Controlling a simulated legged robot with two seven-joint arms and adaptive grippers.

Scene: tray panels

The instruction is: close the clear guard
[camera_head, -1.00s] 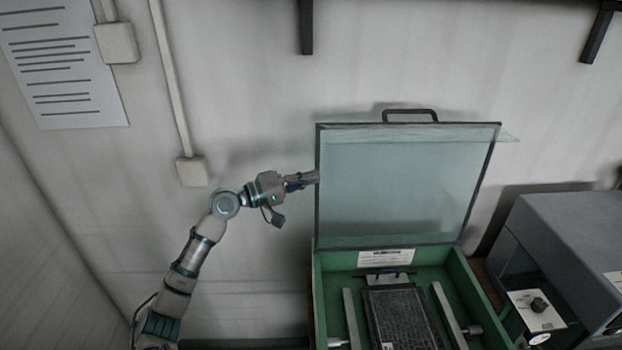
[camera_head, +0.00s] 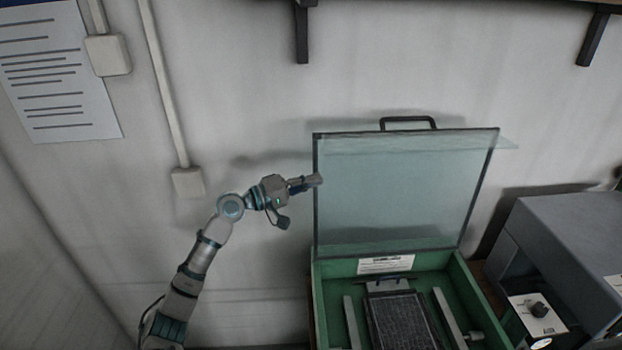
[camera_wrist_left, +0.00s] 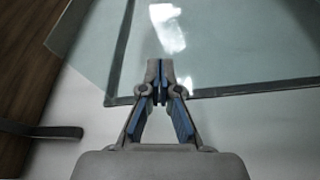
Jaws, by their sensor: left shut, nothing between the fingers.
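The clear guard (camera_head: 400,195) stands raised at the back of the green tray box (camera_head: 460,270), a dark-framed clear panel with a black handle (camera_head: 407,122) on its top edge. My left gripper (camera_head: 318,181) is shut and empty at the guard's left edge, about halfway up. In the left wrist view the shut fingertips (camera_wrist_left: 160,68) appear over the guard's clear panel (camera_wrist_left: 230,50) and near its dark frame. I cannot tell whether they touch it. My right gripper is not in view.
Inside the box lie a dark gridded tray (camera_head: 402,320) and metal rails (camera_head: 452,318). Shelf brackets (camera_head: 302,32) hang above on the wall.

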